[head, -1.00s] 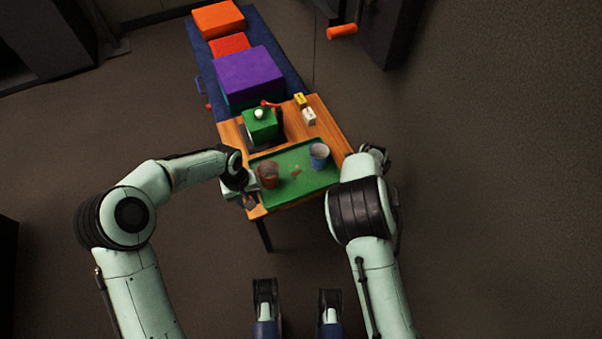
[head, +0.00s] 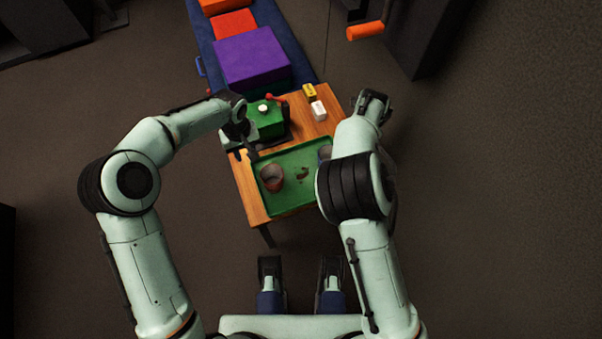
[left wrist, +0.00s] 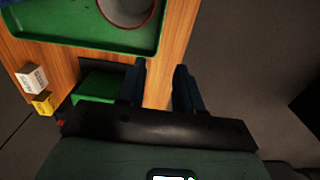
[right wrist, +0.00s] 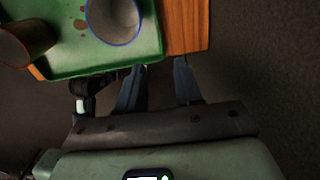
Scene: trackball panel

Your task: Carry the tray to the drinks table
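The green tray (head: 302,199) lies flat on a wooden table. A reddish-brown cup (head: 271,178) stands on its left part. A blue-rimmed cup (head: 324,152) stands at its right, partly hidden by my right arm. My left gripper (head: 248,152) is by the tray's far left corner, beside the green box. In the left wrist view its fingers (left wrist: 160,72) are apart and empty, over bare wood just off the tray (left wrist: 85,42).
A green box with a white ball (head: 264,118) and red lever stands behind the tray. Small yellow (head: 310,91) and white (head: 319,111) boxes stand at the table's far right. Beyond is a blue surface with a purple box (head: 252,58) on it. The floor at right is clear.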

